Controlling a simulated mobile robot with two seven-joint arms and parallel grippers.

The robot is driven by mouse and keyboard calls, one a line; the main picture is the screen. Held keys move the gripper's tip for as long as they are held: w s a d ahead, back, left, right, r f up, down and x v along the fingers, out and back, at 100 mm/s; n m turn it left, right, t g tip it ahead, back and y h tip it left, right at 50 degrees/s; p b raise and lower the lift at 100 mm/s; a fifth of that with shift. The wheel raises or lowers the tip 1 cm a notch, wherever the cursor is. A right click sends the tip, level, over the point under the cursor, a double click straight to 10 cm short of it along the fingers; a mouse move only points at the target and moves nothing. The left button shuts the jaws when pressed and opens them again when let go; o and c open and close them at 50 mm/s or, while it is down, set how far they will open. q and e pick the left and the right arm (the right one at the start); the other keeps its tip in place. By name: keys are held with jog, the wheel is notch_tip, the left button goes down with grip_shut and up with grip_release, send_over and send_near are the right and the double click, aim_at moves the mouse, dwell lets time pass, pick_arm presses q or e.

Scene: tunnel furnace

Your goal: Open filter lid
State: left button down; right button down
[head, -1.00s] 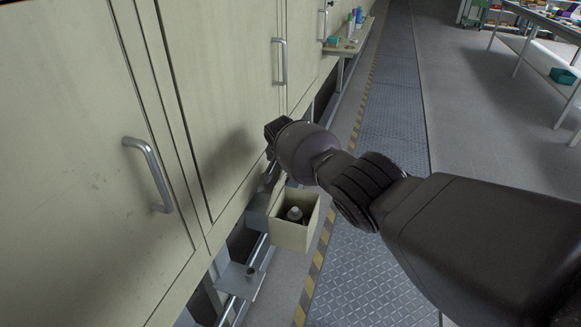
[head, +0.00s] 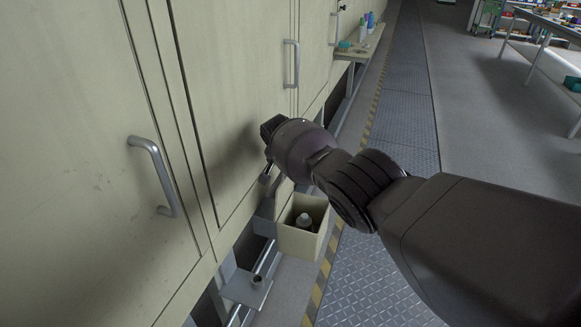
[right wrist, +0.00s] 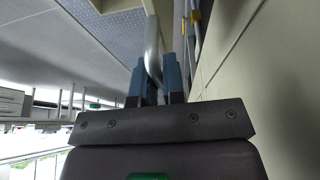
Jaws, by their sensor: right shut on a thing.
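My right gripper (head: 267,174) is low in front of the beige cabinet front (head: 225,90), and its fingers are mostly hidden by the wrist in the head view. In the right wrist view its two blue fingers (right wrist: 159,78) are closed on a curved grey metal bar handle (right wrist: 153,45), close to a beige panel (right wrist: 265,80). I cannot clearly make out the edges of a filter lid, or whether this handle is on it. My left gripper is not in view.
A beige open box (head: 300,243) holding a pale-topped bottle (head: 304,220) hangs just below my right wrist. Other cabinet handles (head: 157,175) stick out left and farther back. A small shelf (head: 358,48) with bottles stands beyond. The patterned walkway (head: 395,125) on the right is clear.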

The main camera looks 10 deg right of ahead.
jog(key=shift+w+a+f+b, duration=0.1)
jog(key=shift+w+a+b, duration=0.3)
jog(key=shift+a, duration=0.3)
jog(key=shift+w+a+f+b, duration=0.1)
jog(key=shift+w+a+b, duration=0.3)
jog(key=shift+a, duration=0.25)
jog(key=c, duration=1.2)
grip_release()
jog(key=shift+r, duration=0.1)
